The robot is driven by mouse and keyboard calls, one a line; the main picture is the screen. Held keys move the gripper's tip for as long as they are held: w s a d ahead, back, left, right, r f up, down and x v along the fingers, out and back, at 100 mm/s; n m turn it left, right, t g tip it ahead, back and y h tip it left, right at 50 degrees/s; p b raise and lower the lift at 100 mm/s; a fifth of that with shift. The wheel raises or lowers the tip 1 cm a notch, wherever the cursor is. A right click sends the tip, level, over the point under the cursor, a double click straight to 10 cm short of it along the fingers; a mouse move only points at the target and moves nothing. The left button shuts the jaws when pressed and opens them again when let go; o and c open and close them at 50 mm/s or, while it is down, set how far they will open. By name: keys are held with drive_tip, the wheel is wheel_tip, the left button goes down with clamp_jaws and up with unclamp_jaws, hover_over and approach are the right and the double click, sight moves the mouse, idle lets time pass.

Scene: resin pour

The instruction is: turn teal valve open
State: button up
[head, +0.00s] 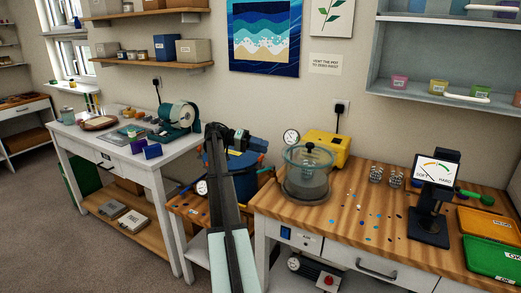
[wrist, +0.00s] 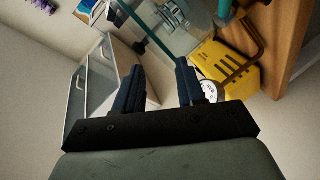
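My gripper (head: 252,140) is raised near the wall, left of the clear pressure chamber (head: 308,172) in the head view. In the wrist view its two dark blue fingers (wrist: 158,68) are spread apart with nothing between them. A teal part (wrist: 224,10) shows at the top edge of the wrist view, beside the chamber's glass (wrist: 180,28) and beyond the fingertips; I cannot tell whether it is the valve. In the head view no teal valve handle can be made out clearly.
A yellow pump box (head: 327,148) stands behind the chamber; it also shows close to the right finger in the wrist view (wrist: 228,72). A round gauge (head: 291,137) is beside it. The wooden bench (head: 350,235) holds a hardness tester (head: 433,195) and trays.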

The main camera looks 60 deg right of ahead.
drive_tip(key=shift+s+a, duration=0.1)
drive_tip(key=shift+s, duration=0.3)
drive_tip(key=c, duration=0.3)
drive_tip(key=s+t, duration=0.1)
drive_tip(key=s+a+t, duration=0.1)
drive_tip(key=t, duration=0.1)
drive_tip(key=s+f+t, duration=0.1)
drive_tip(key=shift+s+a+t+h, duration=0.15)
drive_tip(key=shift+s+t+h, duration=0.1)
drive_tip(key=shift+t+h, duration=0.05)
clamp_jaws()
drive_tip(key=m+t, duration=0.2)
drive_tip(key=t, duration=1.1)
approach(265, 170)
drive_tip(key=s+a+r, duration=0.3)
drive_tip(key=s+a, duration=0.1)
drive_tip(key=a, duration=0.2)
drive_tip(key=w+d+f, duration=0.5)
drive_tip(key=d+f, duration=0.2)
drive_tip(key=f, duration=0.2)
drive_tip(key=shift+d+f+h, duration=0.2)
drive_tip(key=shift+h, duration=0.2)
